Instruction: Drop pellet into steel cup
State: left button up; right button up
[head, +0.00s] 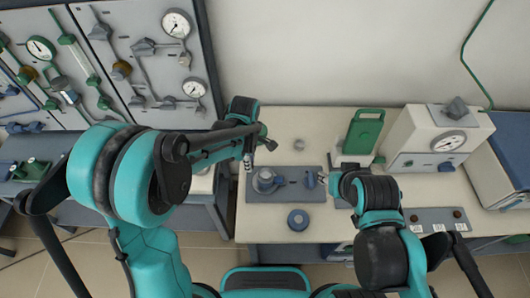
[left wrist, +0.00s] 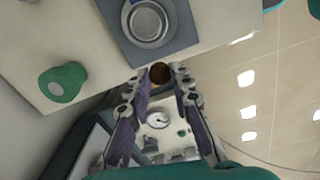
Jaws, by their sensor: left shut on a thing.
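The pellet (left wrist: 160,73) is a dark brown round piece between the fingertips of my left gripper (left wrist: 160,82) in the left wrist view. The steel cup (left wrist: 147,22) is a round metal dish on a blue-grey plate (left wrist: 185,38), just above the pellet in that view. In the head view the cup (head: 265,180) sits at the plate's left end, and my left gripper (head: 248,160) is close to it at the upper left. The pellet is not visible there. My right gripper (head: 322,178) is near the plate's right end; its fingers are too small to judge.
A blue ring (head: 299,220) lies in front of the plate and a small grey ring (head: 299,145) behind it. A green-fronted device (head: 362,132) and a white gauge box (head: 436,140) stand to the right. A green knob (left wrist: 62,82) shows in the left wrist view.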

pick_arm(q)
jog(key=d+r+n+p, duration=0.2)
jog(key=d+r+n, duration=0.1)
jog(key=d+n, duration=0.3)
jog(key=shift+n, duration=0.3)
jog(key=shift+s+a+f+b, duration=0.1)
jog(key=shift+a+f+b, duration=0.1)
jog(key=shift+f+b, duration=0.95)
jog(key=shift+a+f+b, duration=0.15)
jog(key=shift+f+b, duration=0.6)
jog(key=shift+f, duration=0.7)
jog(key=shift+f+b, duration=0.8)
jog(key=shift+b, duration=0.05)
jog(key=o, duration=0.8)
jog(key=shift+c, duration=0.2)
jog(key=shift+r, duration=0.1)
notch_tip(320, 180, up, 12)
